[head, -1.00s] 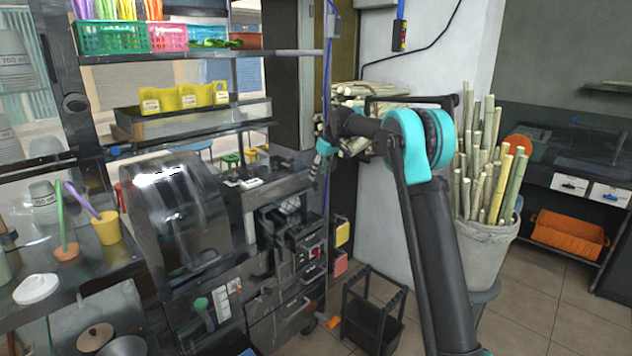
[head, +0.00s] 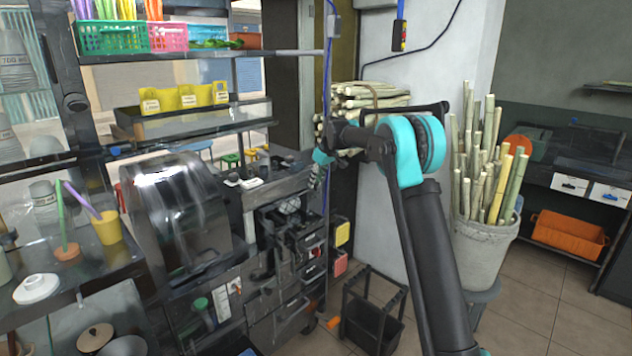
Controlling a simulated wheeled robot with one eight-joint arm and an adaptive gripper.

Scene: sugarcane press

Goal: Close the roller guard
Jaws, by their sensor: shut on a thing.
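The press (head: 285,225) is a dark metal machine left of centre, with a cluttered working front. A large glossy dark curved cover (head: 180,205) stands at its left; I cannot tell for certain which piece is the roller guard. My arm reaches in from the lower right and bends left over the press's right end. My gripper (head: 314,180) points down there, small and dark below its teal wrist. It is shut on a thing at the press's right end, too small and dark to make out. The gripper is well to the right of the curved cover.
Bundled cane (head: 365,98) lies behind my forearm. A bucket of upright cane (head: 482,250) stands right of my arm. A black open-topped stand (head: 372,320) is on the floor below. Shelves with baskets (head: 112,37) are at upper left. Tiled floor is clear at lower right.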

